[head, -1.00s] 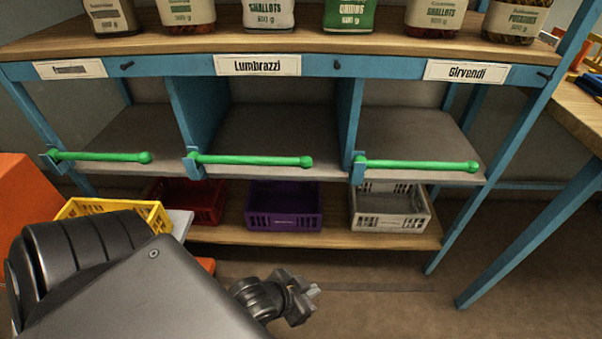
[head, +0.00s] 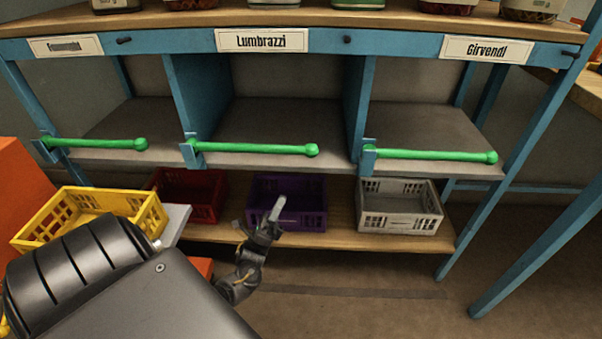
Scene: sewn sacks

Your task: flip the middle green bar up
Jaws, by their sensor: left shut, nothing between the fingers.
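The middle green bar (head: 255,149) lies level across the front of the middle compartment, below the Lumbrazzi label (head: 262,40). Its left end sits at a blue bracket on the divider, and its right end has a round knob. The left green bar (head: 95,143) and the right green bar (head: 430,155) also lie level across their compartments. My left gripper (head: 277,210) is shut and empty, pointing up in front of the purple crate, below the middle bar and apart from it. My right gripper is not in view.
On the lower shelf stand a red crate (head: 190,194), a purple crate (head: 309,212) and a grey crate (head: 399,206). A yellow crate (head: 150,215) is at the left. The compartments behind the bars look empty. Several jars and sacks stand on top.

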